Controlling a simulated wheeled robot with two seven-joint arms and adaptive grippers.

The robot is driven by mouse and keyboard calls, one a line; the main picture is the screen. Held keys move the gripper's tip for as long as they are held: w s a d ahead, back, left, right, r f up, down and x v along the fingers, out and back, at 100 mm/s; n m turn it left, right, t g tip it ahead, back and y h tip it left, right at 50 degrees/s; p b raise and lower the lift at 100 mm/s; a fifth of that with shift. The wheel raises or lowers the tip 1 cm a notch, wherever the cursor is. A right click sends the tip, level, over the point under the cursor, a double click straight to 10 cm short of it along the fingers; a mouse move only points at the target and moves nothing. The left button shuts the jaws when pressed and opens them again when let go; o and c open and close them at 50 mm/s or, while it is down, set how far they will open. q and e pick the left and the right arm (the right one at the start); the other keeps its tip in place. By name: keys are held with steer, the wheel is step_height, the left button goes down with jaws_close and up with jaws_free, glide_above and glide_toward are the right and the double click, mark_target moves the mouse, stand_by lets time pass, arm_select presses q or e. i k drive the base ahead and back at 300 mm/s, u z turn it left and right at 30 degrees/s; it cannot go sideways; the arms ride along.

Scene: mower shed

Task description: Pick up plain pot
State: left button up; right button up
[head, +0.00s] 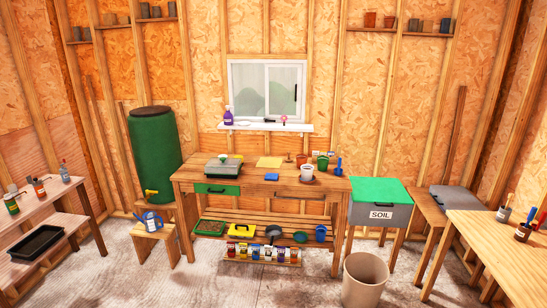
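The wooden potting bench (250,177) stands against the back wall. Several small pots are grouped at the right of its top. A pale grey-white pot (307,174) stands near the front, apparently on a saucer. A terracotta pot (301,159) stands behind it, and a green pot (323,163) is to its right. I cannot tell for sure which of these is the plain pot. More small pots stand on the high wall shelves, including terracotta ones (370,19). Neither of my grippers shows in the head view.
A green-lidded soil bin (381,215) stands right of the bench, with a beige bin (363,280) on the floor before it. A green barrel (155,155) is left. Side tables flank the room. Open floor lies in front of the bench.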

mark_target(307, 172)
steer(key=u, duration=0.2)
steer(key=i, duration=4.05)
steer(key=z, duration=0.4)
